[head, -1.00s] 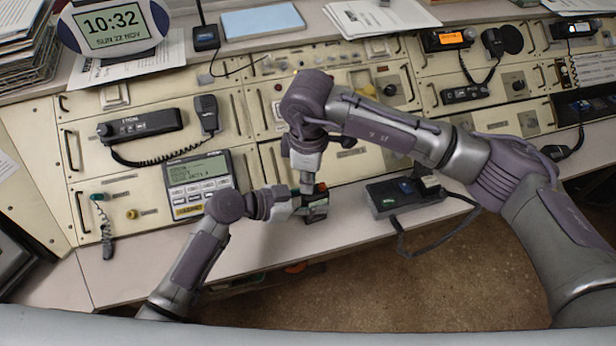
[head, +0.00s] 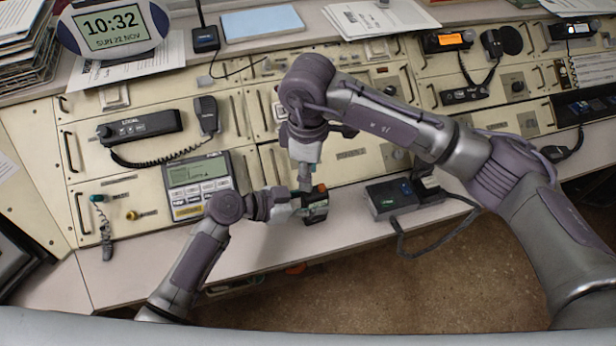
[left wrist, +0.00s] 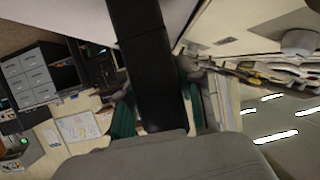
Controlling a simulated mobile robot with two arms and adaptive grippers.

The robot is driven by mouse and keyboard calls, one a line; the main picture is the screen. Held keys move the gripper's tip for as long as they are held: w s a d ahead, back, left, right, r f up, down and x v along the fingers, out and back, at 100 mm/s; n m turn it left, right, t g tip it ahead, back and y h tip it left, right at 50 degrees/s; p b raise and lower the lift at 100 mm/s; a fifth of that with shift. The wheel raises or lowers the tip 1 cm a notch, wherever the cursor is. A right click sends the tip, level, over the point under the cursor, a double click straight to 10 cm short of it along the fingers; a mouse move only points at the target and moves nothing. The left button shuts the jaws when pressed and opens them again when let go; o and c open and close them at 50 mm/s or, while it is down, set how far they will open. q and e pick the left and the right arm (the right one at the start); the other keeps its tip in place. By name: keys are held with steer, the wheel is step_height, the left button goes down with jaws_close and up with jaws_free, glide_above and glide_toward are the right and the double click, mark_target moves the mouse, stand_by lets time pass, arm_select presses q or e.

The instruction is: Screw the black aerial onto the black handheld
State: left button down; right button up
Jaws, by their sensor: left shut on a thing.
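The black handheld (head: 316,211) is at the console's front edge in the head view, with an orange-red spot near its top. My left gripper (head: 298,204) is shut on it from the left. In the left wrist view, a broad dark body (left wrist: 143,70), apparently the handheld, runs up from my grey palm between teal finger pads. My right gripper (head: 305,184) points down at the handheld's top end. Its fingertips are too small to read. I cannot make out the black aerial; it may be hidden between or behind those fingers.
A dark charger-like box (head: 390,197) with a cable stands right of the handheld. A grey keypad unit with a screen (head: 198,178) lies to the left. Corded radios (head: 140,127) sit on the cream console panels. Open floor lies below the front edge.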

steer(key=shift+r, duration=0.75)
steer(key=shift+a, duration=0.1)
